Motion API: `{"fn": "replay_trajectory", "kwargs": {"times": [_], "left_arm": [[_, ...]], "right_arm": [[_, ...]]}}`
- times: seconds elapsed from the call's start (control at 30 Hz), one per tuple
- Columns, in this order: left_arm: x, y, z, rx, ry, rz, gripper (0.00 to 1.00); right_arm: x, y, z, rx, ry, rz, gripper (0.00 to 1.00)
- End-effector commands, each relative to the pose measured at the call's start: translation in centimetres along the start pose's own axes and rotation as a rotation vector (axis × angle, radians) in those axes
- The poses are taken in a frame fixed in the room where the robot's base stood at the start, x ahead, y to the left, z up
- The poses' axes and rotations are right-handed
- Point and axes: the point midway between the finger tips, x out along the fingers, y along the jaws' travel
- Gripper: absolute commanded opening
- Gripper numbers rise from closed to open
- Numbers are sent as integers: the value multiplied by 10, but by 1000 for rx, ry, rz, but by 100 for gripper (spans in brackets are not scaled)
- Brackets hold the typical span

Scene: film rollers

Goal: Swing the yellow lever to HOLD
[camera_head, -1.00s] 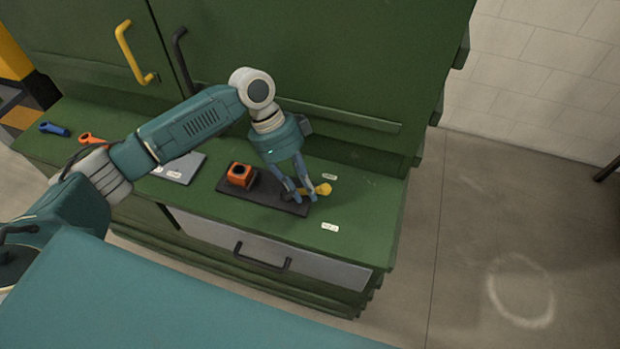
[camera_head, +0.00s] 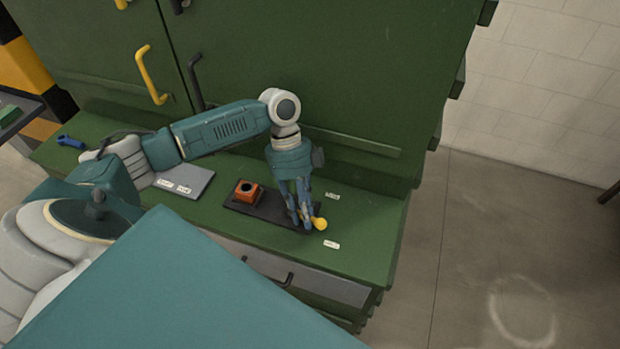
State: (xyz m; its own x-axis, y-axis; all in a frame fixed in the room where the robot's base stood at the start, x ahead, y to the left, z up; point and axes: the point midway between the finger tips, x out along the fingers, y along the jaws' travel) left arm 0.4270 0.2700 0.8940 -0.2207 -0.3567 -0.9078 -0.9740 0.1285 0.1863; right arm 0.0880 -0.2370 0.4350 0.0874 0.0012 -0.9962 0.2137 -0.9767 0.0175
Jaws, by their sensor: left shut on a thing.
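The yellow lever shows mainly as its round yellow knob (camera_head: 320,223) at the right end of a dark base plate (camera_head: 246,208). The knob lies between two small white labels, the far label (camera_head: 332,196) and the near label (camera_head: 332,244), a little closer to the near one. Their print is too small to read. My left gripper (camera_head: 305,222) points down and is shut on the lever just left of the knob. Its fingers hide most of the lever's arm. My right gripper is out of view.
An orange block (camera_head: 247,192) with a dark hole stands on the plate's left end. A grey panel (camera_head: 186,180) with labels and a blue piece (camera_head: 70,142) lie further left on the green bench (camera_head: 360,255). Green cabinet doors with handles rise behind. Floor is clear at right.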

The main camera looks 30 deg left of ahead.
Motion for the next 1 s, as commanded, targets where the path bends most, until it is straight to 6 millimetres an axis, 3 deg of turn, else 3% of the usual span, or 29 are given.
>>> {"fn": "replay_trajectory", "kwargs": {"times": [0.3, 0.33, 0.43, 0.77, 1.0], "left_arm": [[-1, 0, -1, 3, 2, -2, 0], [-1, 0, -1, 3, 2, -2, 23], [-1, 0, -1, 2, 2, -2, 41], [-3, 0, -1, 1, 1, -1, 41], [-36, 6, -14, 3, 0, -6, 41]], "right_arm": [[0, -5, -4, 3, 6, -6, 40], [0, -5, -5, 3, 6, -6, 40], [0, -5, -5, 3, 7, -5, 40], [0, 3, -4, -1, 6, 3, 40], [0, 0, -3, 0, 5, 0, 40]]}}
